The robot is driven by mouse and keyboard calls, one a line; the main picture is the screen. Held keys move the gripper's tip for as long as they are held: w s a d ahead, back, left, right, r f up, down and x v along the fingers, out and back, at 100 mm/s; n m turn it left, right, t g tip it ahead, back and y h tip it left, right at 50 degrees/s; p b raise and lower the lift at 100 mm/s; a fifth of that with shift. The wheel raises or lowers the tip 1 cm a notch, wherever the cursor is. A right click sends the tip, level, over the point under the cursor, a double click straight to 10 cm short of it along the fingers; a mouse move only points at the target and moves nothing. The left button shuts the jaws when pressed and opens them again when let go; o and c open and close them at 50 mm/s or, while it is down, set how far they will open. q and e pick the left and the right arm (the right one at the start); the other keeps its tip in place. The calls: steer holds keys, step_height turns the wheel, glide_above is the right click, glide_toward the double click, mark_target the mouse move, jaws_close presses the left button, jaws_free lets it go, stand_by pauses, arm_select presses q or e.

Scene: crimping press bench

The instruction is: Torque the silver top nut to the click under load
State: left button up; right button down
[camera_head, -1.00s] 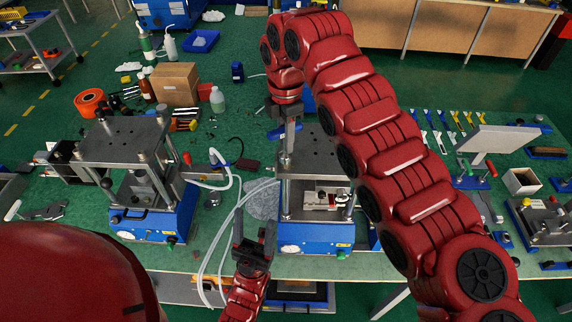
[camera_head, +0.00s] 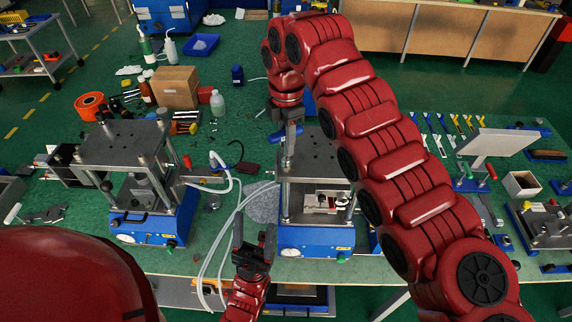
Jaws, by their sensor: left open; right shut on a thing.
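My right gripper (camera_head: 287,117) points down over the left part of the top plate of the middle press (camera_head: 318,170). It is shut on a tool with a blue part and a grey shaft (camera_head: 289,146) that reaches down toward the plate. The silver top nut cannot be made out; the gripper and tool cover that area. I cannot tell whether the tool touches a nut. My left gripper (camera_head: 254,244) is open and empty, low in front of the middle press's blue base (camera_head: 314,238).
A second press (camera_head: 140,228) stands on the left. White hoses (camera_head: 222,250) run between the presses. A cardboard box (camera_head: 175,87) and bottles stand behind. A tilted grey panel (camera_head: 492,143) and several small tools lie to the right. My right arm covers much of the bench.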

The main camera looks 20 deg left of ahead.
steer(key=shift+f+b, duration=0.8)
steer(key=shift+f, duration=0.35)
steer(key=m+b, duration=0.2)
steer(key=m, duration=0.2)
steer(key=shift+f, duration=0.1)
steer(key=m+b, duration=0.2)
steer(key=m, duration=0.3)
steer(key=shift+b, duration=0.3)
steer(key=shift+m, duration=0.7)
steer(key=m, duration=0.4)
steer(key=shift+m+p, duration=0.3)
steer(key=m, duration=0.6)
steer(key=shift+r+m, duration=0.2)
steer(key=shift+m, duration=0.2)
steer(key=shift+s, duration=0.1)
